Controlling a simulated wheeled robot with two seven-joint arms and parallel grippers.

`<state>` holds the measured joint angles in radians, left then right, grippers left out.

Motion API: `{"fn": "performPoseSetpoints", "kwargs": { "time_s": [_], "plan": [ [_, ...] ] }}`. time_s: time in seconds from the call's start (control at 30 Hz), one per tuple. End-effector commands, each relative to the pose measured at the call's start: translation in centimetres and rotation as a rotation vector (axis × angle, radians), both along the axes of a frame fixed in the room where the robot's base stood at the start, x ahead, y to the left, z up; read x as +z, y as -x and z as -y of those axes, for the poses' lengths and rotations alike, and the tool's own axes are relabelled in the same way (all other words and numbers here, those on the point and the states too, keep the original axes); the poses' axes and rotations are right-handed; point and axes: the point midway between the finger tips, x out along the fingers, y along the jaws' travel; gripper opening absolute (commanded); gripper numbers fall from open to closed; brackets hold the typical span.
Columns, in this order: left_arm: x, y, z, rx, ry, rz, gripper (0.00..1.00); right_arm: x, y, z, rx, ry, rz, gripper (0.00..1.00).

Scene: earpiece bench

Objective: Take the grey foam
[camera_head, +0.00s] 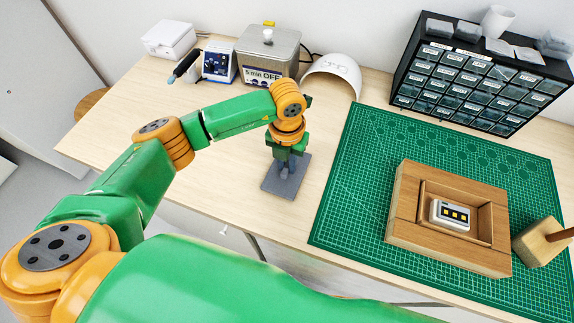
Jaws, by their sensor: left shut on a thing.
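The grey foam (270,183) is a flat dark grey slab at the middle of the bench, left of the green mat. My left gripper (284,170) points straight down over it and is shut on the foam. The fingertips are small and partly hidden in this view, and I cannot tell whether the slab is clear of the table. My right gripper is not in view.
A wooden tray (400,218) holding a small white device (450,214) stands on the green cutting mat (343,176). A wooden block (538,241) is right of it. A drawer cabinet (402,72), a cleaner tank (268,52) and a white dome (335,72) stand behind. Bare table lies left of the foam.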

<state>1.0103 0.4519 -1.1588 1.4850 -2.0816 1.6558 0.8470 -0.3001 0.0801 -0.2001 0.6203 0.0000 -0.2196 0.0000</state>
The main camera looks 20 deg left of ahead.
Motion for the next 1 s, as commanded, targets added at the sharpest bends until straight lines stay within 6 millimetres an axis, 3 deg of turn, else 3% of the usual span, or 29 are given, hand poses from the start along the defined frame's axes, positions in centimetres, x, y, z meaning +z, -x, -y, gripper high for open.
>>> {"fn": "performPoseSetpoints", "kwargs": {
  "time_s": [0.2,0.43,0.7,1.0],
  "plan": [
    [3.0,-0.1,0.0,-0.002,0.000,0.006,0.00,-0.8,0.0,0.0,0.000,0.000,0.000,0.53],
    [8.7,3.3,4.1,-0.011,0.002,0.011,0.00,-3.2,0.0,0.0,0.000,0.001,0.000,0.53],
    [11.9,8.0,9.5,-0.007,-0.002,0.006,0.00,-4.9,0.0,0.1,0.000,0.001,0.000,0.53],
    [14.1,9.1,10.7,-0.001,-0.001,0.000,0.00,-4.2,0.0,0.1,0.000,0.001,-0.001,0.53]
  ]
}}
